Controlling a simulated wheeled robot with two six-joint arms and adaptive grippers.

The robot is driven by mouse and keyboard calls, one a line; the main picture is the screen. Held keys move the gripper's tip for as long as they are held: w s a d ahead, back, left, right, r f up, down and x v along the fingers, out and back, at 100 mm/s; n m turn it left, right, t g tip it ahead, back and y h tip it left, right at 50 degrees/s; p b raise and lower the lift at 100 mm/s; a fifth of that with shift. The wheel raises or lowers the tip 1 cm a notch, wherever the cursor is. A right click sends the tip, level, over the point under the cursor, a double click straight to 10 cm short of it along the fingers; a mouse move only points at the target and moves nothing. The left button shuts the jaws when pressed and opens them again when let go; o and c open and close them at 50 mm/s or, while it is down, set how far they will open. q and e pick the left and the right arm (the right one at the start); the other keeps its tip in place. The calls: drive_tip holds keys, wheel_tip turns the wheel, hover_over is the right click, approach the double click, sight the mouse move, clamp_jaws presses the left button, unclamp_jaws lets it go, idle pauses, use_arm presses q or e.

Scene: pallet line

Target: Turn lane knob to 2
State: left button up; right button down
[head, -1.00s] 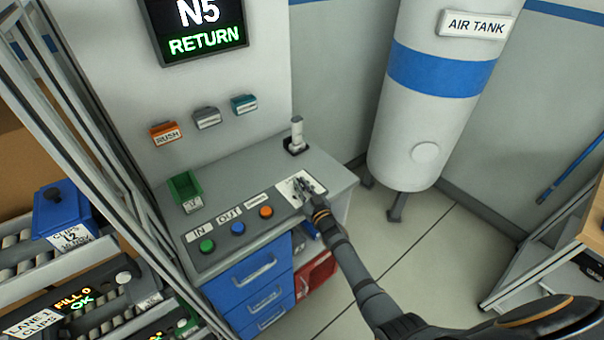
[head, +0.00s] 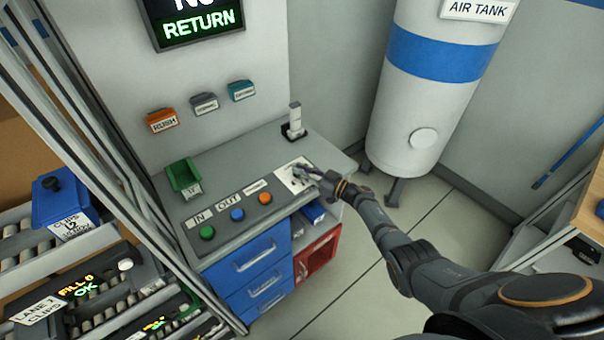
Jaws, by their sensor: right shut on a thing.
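The lane knob sits on a white dial plate (head: 287,184) at the right end of the grey console top. My right gripper (head: 303,174) is over this plate, shut on the knob, and its fingers hide most of it. The knob's pointer and the plate's numbers are too small and covered to read. My right arm comes in from the lower right. My left gripper is not in view.
On the console (head: 240,165) are green (head: 207,233), blue (head: 237,214) and orange (head: 265,198) buttons, a green bin (head: 184,176) and an upright grey-white post (head: 295,121). An air tank (head: 430,90) stands behind right. Roller racks with a blue box (head: 62,200) are at left.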

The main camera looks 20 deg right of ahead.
idle(0.4)
drive_tip(key=c, duration=1.4)
unclamp_jaws()
drive_tip(key=shift+o, duration=0.2)
drive_tip(key=shift+s+d, duration=0.15)
drive_tip(key=v, duration=1.1)
drive_tip(key=shift+s+d, duration=0.25)
drive_tip(key=shift+r, duration=0.1)
